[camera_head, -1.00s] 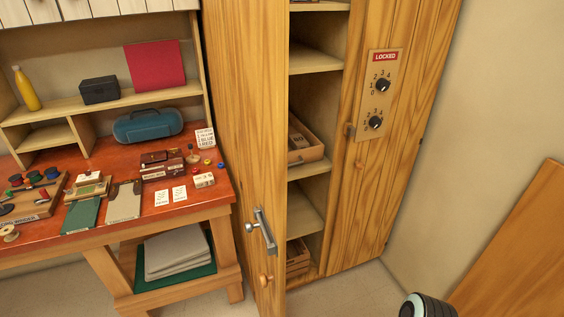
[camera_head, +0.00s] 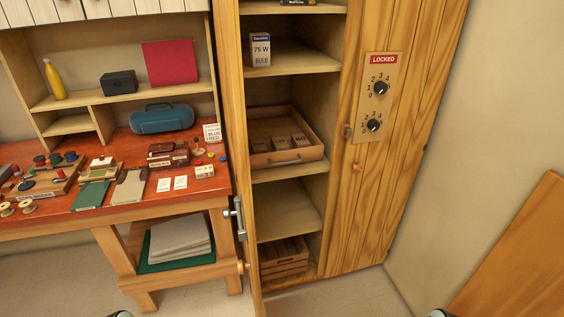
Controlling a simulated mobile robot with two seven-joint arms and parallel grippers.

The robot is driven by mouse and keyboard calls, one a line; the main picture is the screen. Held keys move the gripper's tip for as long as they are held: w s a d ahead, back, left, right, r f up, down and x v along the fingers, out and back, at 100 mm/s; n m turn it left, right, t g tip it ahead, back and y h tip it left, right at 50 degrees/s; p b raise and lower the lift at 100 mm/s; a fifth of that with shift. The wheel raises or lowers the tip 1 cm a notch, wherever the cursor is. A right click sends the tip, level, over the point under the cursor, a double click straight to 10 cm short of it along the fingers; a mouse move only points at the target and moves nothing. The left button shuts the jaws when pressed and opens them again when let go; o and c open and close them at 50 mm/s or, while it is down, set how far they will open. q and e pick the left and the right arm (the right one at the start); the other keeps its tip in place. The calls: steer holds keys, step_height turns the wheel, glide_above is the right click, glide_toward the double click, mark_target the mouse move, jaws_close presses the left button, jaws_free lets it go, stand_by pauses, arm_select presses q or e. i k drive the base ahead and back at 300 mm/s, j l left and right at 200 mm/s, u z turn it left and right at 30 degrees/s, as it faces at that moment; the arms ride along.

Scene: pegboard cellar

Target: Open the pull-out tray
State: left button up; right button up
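The pull-out tray (camera_head: 261,160) is a shallow wooden tray on a middle shelf of the tall wooden cabinet (camera_head: 400,200). Its front, with a grey bar handle (camera_head: 286,162), faces me near the shelf's front edge. Several small dark labelled blocks (camera_head: 299,141) lie in it. The cabinet's left door (camera_head: 229,110) stands open, seen nearly edge-on, with a metal handle (camera_head: 239,218). Only small bits of my arms show at the bottom edge.
The right door is shut, with a LOCKED panel (camera_head: 379,97) and two dials. A bulb box (camera_head: 260,50) stands on the shelf above; a slatted crate (camera_head: 284,257) is at the bottom. A cluttered workbench (camera_head: 110,219) stands left. Floor before the cabinet is clear.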

mark_target(266, 122)
steer(key=u, duration=1.3)
steer(key=l+u, duration=0.25)
steer(key=l, duration=0.15)
steer(key=l+u, duration=0.25)
steer(key=l, duration=0.15)
